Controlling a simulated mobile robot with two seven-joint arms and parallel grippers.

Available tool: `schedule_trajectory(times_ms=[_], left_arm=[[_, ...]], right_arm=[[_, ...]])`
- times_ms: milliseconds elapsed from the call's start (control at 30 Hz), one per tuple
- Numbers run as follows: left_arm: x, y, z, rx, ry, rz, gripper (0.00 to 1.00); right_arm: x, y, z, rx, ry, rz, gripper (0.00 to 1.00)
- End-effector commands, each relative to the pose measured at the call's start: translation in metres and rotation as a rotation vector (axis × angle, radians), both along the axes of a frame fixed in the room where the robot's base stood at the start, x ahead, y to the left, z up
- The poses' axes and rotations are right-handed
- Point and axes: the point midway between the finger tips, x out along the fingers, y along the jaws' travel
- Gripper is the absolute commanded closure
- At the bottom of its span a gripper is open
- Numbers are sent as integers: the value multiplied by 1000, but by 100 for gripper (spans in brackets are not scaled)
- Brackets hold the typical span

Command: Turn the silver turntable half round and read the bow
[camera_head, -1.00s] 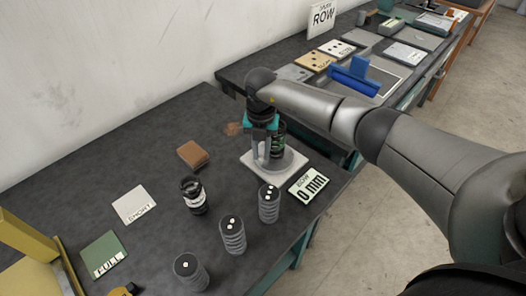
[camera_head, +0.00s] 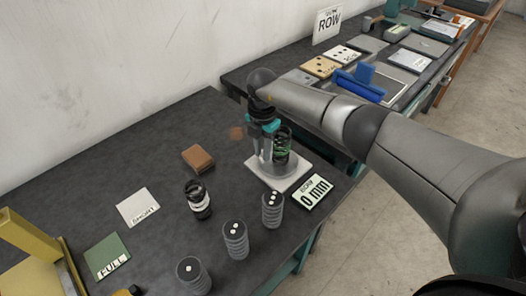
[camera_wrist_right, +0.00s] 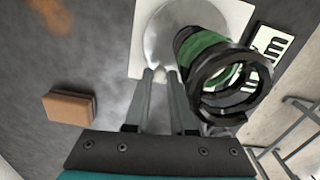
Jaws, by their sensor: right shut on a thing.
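The silver turntable (camera_head: 270,168) is a round disc on a pale square base plate (camera_head: 289,182). It also shows in the right wrist view (camera_wrist_right: 162,38). A dark-ended spring with green inside (camera_head: 283,147) stands on it, upright, and looms close at the right in the wrist view (camera_wrist_right: 215,75). My right gripper (camera_head: 265,158) points down beside the spring. Its fingers (camera_wrist_right: 161,72) are shut at the turntable's near edge in the wrist view; the gripped part is mostly hidden. The BOW display (camera_head: 314,191) reads 0 mm. My left gripper is out of view.
A black-and-white spring (camera_head: 197,200) and several grey coil springs (camera_head: 235,240) stand in front. A brown block (camera_head: 198,158), a SHORT card (camera_head: 138,207) and a green FULL card (camera_head: 107,257) lie left. The table's right edge is close to the display.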

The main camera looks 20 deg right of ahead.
Motion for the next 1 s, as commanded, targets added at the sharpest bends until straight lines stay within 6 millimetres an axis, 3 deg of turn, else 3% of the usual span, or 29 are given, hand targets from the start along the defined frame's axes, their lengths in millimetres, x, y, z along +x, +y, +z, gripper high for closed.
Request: schedule_trajectory(times_ms=[1000], left_arm=[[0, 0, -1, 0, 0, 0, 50]], right_arm=[[21, -12, 1, -1, -5, -507, 100]])
